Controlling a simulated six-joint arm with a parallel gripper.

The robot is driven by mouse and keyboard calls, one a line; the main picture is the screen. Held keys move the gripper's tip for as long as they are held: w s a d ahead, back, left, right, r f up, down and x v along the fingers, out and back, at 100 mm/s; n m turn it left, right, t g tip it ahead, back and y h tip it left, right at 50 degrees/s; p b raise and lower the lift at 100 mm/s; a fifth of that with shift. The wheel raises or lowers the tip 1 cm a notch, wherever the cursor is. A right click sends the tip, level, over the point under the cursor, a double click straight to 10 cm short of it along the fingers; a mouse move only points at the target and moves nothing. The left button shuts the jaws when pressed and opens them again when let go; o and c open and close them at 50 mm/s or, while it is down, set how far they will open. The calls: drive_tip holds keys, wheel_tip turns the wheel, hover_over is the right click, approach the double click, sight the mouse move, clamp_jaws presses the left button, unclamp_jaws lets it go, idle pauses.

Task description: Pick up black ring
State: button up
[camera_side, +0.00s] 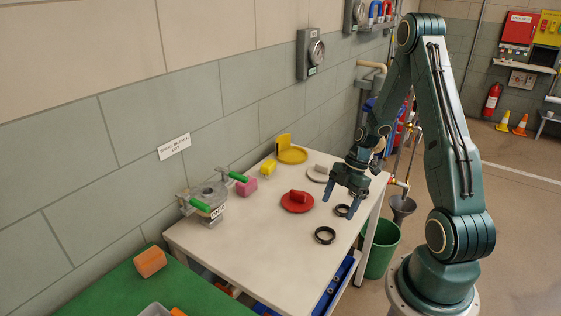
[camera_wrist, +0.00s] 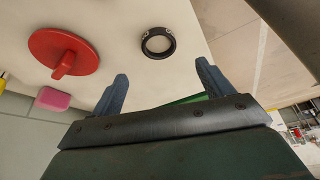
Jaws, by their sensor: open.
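A red disc with a raised handle (camera_side: 297,201) lies left of the rings. A green bin (camera_side: 381,252) stands beside the table.

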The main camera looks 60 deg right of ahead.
sight(324, 238)
drive_tip(key=shift+x, duration=2.05)
drive_tip(key=shift+x, duration=2.55)
drive_tip(key=shift+d, duration=0.1)
drive_tip(key=c, duration=1.1)
drive_tip(key=shift+r, duration=0.1)
wheel_tip(324, 238, up, 20)
drive_tip(key=shift+f, duration=0.1)
